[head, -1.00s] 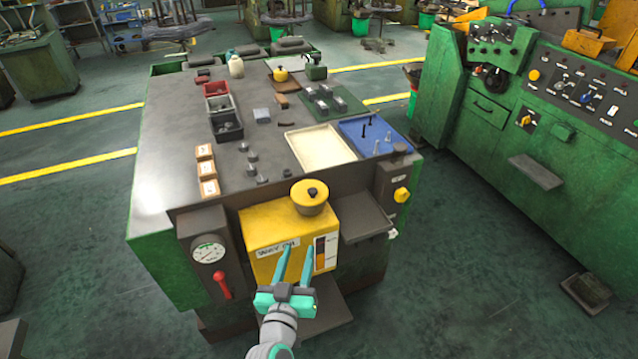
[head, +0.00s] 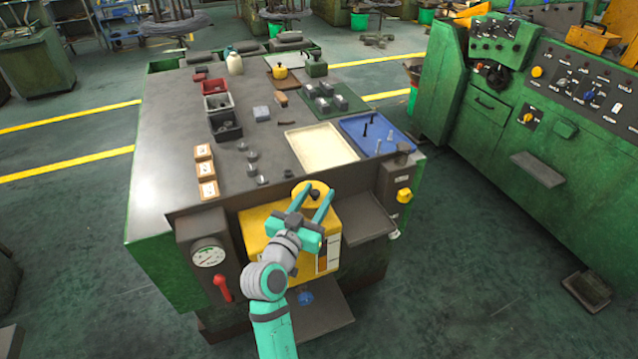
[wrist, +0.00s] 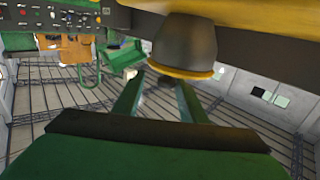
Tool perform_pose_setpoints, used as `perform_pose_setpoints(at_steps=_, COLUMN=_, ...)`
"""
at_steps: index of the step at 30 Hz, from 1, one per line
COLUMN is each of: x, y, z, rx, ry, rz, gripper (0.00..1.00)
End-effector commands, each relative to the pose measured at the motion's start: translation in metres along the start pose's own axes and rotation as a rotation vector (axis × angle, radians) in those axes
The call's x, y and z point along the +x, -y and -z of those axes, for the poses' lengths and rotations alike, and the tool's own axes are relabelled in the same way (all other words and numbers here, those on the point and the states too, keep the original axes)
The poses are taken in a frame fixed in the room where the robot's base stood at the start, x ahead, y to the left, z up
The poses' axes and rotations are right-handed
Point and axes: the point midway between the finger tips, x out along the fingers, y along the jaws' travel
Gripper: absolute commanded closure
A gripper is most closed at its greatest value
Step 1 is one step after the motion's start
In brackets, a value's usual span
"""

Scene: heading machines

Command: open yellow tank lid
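The yellow tank (head: 262,222) is mounted on the front of the grey-topped green bench. Its round yellow lid (head: 300,188) has a small dark knob on top and sits on the tank. My gripper (head: 317,189) is over the lid, with its teal fingers apart and one on each side of the knob as seen from the head. Contact with the knob cannot be told. In the wrist view, a dark rounded part with a yellow rim (wrist: 185,45) is just beyond the spread fingers. My arm hides much of the tank's front.
A gauge panel with a red lever (head: 222,287) is left of the tank. A dark shelf (head: 362,222) and a yellow knob (head: 404,195) are to the right. A cream tray (head: 318,145), a blue tray (head: 378,135) and small blocks lie on the bench.

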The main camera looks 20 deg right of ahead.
Motion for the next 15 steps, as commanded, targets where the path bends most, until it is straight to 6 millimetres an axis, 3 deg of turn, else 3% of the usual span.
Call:
perform_pose_setpoints(at_steps=6, x=0.028, y=0.011, z=0.0, rx=0.0, ry=0.0, rz=0.016, gripper=0.62)
perform_pose_setpoints(at_steps=15, x=0.044, y=0.015, z=0.0, rx=-0.001, ry=0.001, rz=0.023, gripper=0.62)
